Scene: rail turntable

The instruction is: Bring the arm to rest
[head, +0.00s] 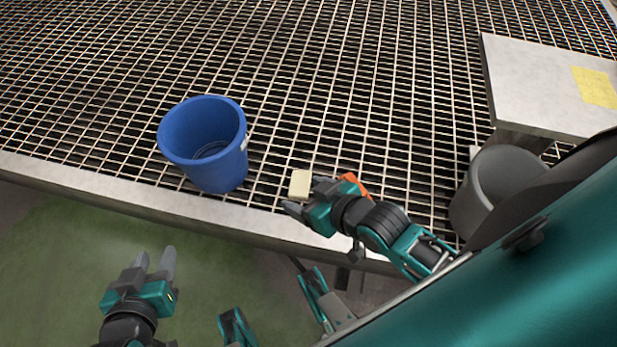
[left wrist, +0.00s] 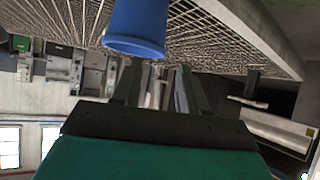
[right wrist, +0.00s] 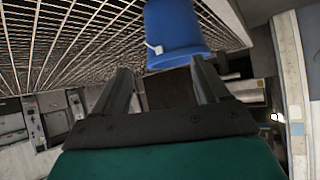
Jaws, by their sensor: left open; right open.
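My left gripper (head: 155,254) is open and empty at the lower left of the head view, over the green floor in front of the grating's edge. Its two fingers show apart in the left wrist view (left wrist: 150,82). My right gripper (head: 304,194) is open near the grating's front edge. In the right wrist view (right wrist: 162,75) nothing shows between its fingers. A cream block (head: 300,182) appears beside its fingertips in the head view; I cannot tell whether they touch.
A blue bucket (head: 228,168) stands on the metal grating (head: 330,90), left of my right gripper. An orange thing (head: 352,182) lies partly hidden behind that gripper. A grey bin (head: 470,205) and a pale table (head: 535,90) with a yellow patch (head: 596,86) are at right.

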